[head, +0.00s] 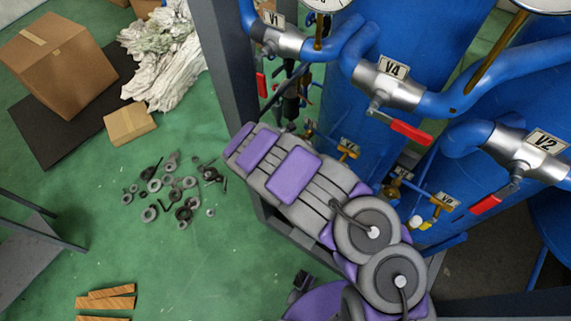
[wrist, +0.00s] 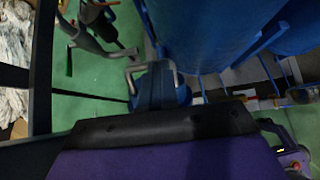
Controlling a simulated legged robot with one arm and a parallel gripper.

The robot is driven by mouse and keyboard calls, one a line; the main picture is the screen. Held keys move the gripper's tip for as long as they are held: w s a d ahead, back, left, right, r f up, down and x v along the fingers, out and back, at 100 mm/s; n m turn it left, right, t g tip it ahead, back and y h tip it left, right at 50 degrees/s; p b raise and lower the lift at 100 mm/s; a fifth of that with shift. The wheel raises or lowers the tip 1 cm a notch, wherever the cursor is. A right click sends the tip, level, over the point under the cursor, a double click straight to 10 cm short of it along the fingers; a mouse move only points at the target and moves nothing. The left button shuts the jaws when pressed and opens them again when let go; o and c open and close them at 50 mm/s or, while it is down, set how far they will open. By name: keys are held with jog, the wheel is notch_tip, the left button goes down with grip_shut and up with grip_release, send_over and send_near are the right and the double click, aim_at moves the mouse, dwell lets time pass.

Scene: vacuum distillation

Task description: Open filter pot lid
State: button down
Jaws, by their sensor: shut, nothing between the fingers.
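A small blue vessel (wrist: 157,92) with a grey bent handle on each side is just beyond the jaw edge in the wrist view. It looks like the filter pot, and its top appears dark and closed. My gripper (wrist: 160,124) is shut and empty, with its purple and black jaw filling the bottom of the wrist view and hiding the pot's near side. The gap between jaw and pot cannot be judged. In the head view my gripper end (head: 240,143) points to the upper left beside the frame. I cannot make out the pot there.
Blue tanks (head: 345,110) and pipes with red-handled valves, including V4 (head: 388,85), crowd the right. A grey post (head: 222,70) stands close to my arm. Loose grey parts (head: 175,190) lie on the green floor. Cardboard boxes (head: 60,65) are at upper left.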

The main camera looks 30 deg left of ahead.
jog(key=shift+w+a+f+g+p, duration=0.15)
jog(key=shift+w+a+g+p, duration=0.1)
jog(key=shift+a, duration=0.25)
jog(key=shift+w+a+f+g+p, duration=0.15)
jog(key=shift+a+g+p, duration=0.1)
jog(key=shift+a, duration=0.2)
jog(key=shift+w+a+g+p, duration=0.3)
jog(key=shift+p, duration=0.05)
jog(key=shift+w+d+r+p, duration=0.25)
jog(key=shift+w+d+p, duration=0.35)
jog(key=shift+w+d, duration=0.45)
jog(key=w, duration=0.2)
jog(key=w+f, duration=0.1)
jog(key=w+f+b, duration=0.1)
jog(key=w, duration=0.1)
jog(key=shift+w, duration=0.3)
jog(key=shift+a+f, duration=0.1)
jog(key=shift+a, duration=0.25)
jog(key=shift+d, duration=0.15)
